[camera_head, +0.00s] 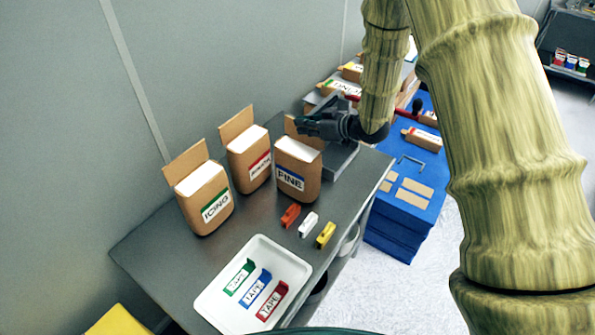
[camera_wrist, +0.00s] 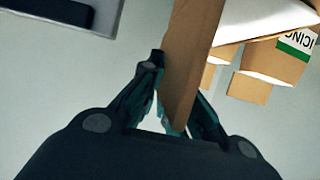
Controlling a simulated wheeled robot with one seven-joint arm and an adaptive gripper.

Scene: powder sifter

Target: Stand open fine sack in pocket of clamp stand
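The fine sack (camera_head: 298,180), a brown paper bag with a blue FINE label and a white top, is upright with its back flap raised. My gripper (camera_head: 303,125) is at that flap, above the sack's back edge. In the wrist view the brown flap (camera_wrist: 190,55) runs between my two fingers (camera_wrist: 178,110), which appear closed on it from both sides. A grey metal stand (camera_head: 342,160), likely the clamp stand, is just behind and right of the sack. Its pocket is mostly hidden by the sack and my arm. I cannot tell whether the sack's base touches the table.
The icing sack (camera_head: 205,197) and a red-labelled sack (camera_head: 249,158) stand open to the left on the grey table (camera_head: 160,245). A white tray (camera_head: 222,308) holds tape pieces. A blue stack (camera_head: 395,235) stands right.

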